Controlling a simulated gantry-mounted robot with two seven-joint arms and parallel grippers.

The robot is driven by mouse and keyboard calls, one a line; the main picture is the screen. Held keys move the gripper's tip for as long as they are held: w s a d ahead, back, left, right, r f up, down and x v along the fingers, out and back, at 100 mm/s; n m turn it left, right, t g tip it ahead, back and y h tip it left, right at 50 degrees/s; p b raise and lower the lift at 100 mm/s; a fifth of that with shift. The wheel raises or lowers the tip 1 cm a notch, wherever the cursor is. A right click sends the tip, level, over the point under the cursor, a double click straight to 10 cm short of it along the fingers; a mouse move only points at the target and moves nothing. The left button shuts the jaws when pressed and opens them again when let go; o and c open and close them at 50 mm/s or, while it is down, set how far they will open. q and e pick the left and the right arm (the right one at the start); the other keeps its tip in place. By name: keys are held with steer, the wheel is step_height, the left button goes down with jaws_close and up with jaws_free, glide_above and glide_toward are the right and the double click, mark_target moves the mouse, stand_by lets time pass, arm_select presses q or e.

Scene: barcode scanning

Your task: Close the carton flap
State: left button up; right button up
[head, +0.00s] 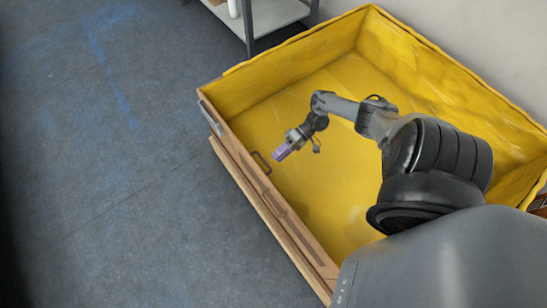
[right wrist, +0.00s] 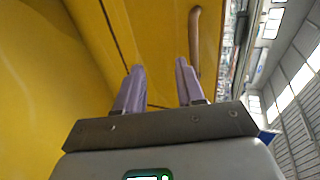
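The carton is a large yellow-lined box with wooden edges, its long yellow far wall (head: 450,80) standing against the room wall. A wooden side panel (head: 272,206) runs along its left front side and seems to be the flap; I cannot tell its exact angle. A small curved handle (head: 262,162) sits at this side and shows as a brown bar in the right wrist view (right wrist: 193,40). My right gripper (head: 281,152) is over the box, close to the handle. Its two purple fingers (right wrist: 159,67) are apart with nothing between them. My left gripper is out of view.
Blue-grey floor (head: 110,150) lies clear to the left of the box. A metal shelf (head: 265,15) stands behind the box at the top. My right arm reaches across the box interior.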

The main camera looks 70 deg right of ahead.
steer(key=b+v, duration=0.1)
steer(key=v, duration=0.6)
steer(key=shift+d+r, duration=0.35)
steer(key=shift+w, duration=0.1)
